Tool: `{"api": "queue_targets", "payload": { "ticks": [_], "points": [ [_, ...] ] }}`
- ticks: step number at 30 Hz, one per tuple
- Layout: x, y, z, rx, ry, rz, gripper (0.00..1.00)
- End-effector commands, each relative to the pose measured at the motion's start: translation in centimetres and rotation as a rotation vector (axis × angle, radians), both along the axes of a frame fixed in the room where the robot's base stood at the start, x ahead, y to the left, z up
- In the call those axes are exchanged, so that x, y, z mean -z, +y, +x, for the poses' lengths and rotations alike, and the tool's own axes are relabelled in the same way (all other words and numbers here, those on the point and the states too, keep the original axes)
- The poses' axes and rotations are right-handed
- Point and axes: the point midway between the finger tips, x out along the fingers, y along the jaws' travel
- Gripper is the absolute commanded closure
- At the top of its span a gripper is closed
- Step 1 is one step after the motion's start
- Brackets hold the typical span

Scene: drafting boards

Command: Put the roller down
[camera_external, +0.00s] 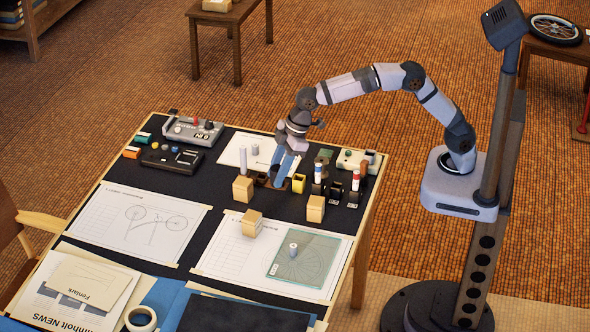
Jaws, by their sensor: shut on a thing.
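My gripper (288,155) is low over the black drafting board, right of its middle, pointing down. It is shut on the roller (286,167), which shows as a blue piece below the jaws. Its lower end is close to the board among small blocks, and I cannot tell whether it touches anything. The fingertips are partly hidden by the wrist and the roller.
A glass plate (303,262) lies in front. Control boxes (193,130) stand at the back left.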

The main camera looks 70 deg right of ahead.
Motion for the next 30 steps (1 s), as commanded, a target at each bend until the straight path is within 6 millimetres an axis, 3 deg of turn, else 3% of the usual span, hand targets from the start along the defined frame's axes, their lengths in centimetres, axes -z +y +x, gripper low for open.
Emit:
{"api": "queue_targets", "payload": {
  "ticks": [8, 14, 22, 30],
  "points": [
    [-0.2, 0.7, -0.4, -0.014, -0.001, 0.0, 0.92],
    [-0.8, 4.5, -2.7, -0.09, -0.001, 0.0, 0.92],
    [-1.9, 12.8, -9.8, -0.28, -0.001, 0.0, 0.92],
    [-2.0, 17.4, -16.0, -0.433, 0.0, -0.001, 0.92]
  ]
}}
